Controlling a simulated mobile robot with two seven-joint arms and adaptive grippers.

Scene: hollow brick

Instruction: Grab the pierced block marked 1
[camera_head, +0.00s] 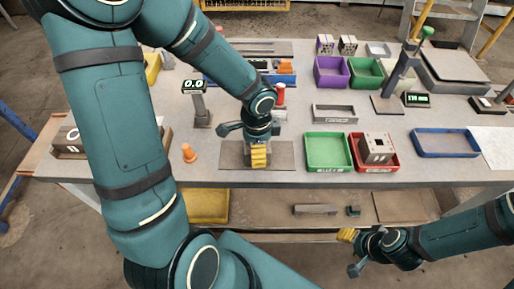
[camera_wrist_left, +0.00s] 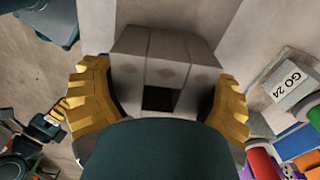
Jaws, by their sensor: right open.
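A grey block with a square dark hole (camera_wrist_left: 165,72) lies between the two yellow fingers of my left gripper (camera_wrist_left: 160,100) in the left wrist view. The fingers stand close at its two sides; whether they press on it cannot be told. No mark can be read on it. In the head view my left gripper (camera_head: 258,157) points down over a dark mat (camera_head: 284,157) at the table's front, and hides most of what is under it. Another pierced block (camera_head: 376,145) sits in the red tray (camera_head: 390,166). My right gripper (camera_head: 349,238) is open and empty, below the table's front edge.
A green tray (camera_head: 327,149) stands right of the mat, beside the red one. An orange cone-like piece (camera_head: 189,154) and a display post (camera_head: 199,108) stand to the left. A blue tray (camera_head: 446,143) is at the right. Purple (camera_head: 331,72) and green bins stand behind.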

